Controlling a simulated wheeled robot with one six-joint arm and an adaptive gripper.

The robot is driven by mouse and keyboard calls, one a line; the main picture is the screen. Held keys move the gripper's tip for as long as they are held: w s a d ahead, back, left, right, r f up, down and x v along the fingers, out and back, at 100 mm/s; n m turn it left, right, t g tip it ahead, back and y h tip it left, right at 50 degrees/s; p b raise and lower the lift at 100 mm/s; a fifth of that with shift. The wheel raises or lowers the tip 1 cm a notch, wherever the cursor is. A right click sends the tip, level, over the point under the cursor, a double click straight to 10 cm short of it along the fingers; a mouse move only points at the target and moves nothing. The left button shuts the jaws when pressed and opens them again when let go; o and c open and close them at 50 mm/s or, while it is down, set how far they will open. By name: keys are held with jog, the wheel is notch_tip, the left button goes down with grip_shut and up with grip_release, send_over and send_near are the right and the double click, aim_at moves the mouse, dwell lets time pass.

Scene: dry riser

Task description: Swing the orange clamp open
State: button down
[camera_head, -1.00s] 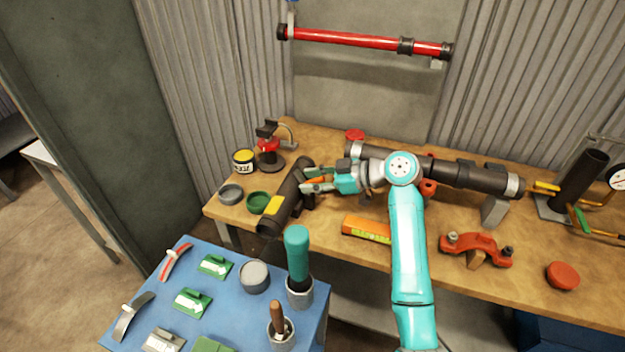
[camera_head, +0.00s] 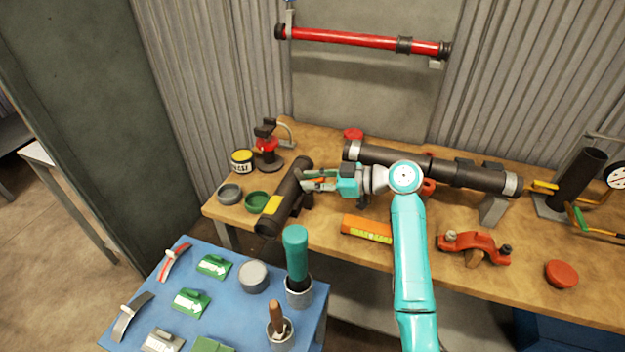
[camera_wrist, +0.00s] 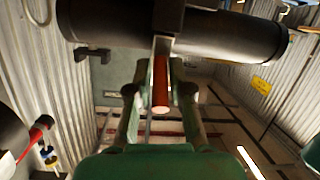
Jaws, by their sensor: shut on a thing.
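My gripper (camera_head: 312,180) reaches left to the short dark pipe (camera_head: 284,203) lying on the bench. In the wrist view my gripper (camera_wrist: 159,85) is shut on an orange-red handle (camera_wrist: 160,92) that points toward the camera. The handle joins a grey bracket and dark block (camera_wrist: 168,18) at a dark pipe (camera_wrist: 228,36). The fingers cover much of the handle in the head view. A separate orange clamp (camera_head: 474,245) with dark end bolts sits on the bench to the right, on a small wooden block, apart from my gripper.
A longer dark pipe (camera_head: 450,173) lies behind my arm. An orange level (camera_head: 366,229) lies in front of it. A red-and-black stand (camera_head: 267,147), a yellow tin (camera_head: 242,161) and a green bowl (camera_head: 256,202) are left. A blue table (camera_head: 232,325) holds tools.

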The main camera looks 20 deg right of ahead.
jog(key=c, duration=1.2)
grip_release()
jog(key=v, duration=1.2)
